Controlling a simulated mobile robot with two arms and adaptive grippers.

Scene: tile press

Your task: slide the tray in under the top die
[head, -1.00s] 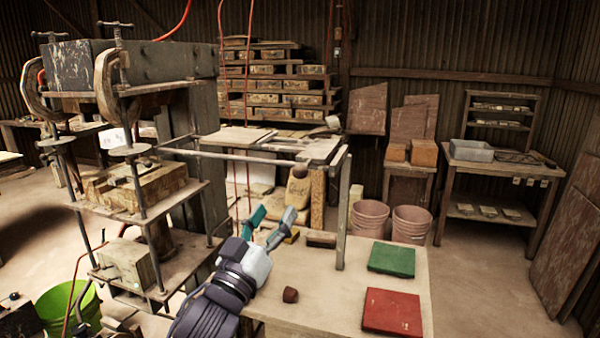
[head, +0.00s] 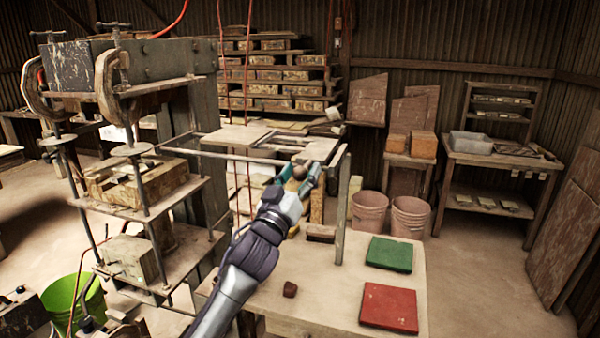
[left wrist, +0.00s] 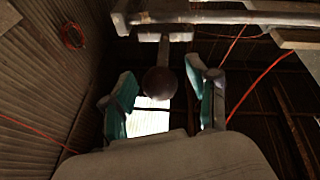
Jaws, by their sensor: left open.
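The press stands at the left, its top die (head: 150,88) a wooden-edged plate clamped under a heavy beam. The tray (head: 237,137) appears to be the flat pale piece on the rails right of the press, out from under the die. A round brown knob (head: 299,172) hangs below its right part. It also shows in the left wrist view (left wrist: 160,82), on a short stem under a bar. My left gripper (head: 298,175) is open, its teal-padded fingers (left wrist: 163,100) on either side of the knob, with gaps visible. My right gripper is not in view.
A rail (head: 250,157) and an upright post (head: 342,210) stand close to my left arm.

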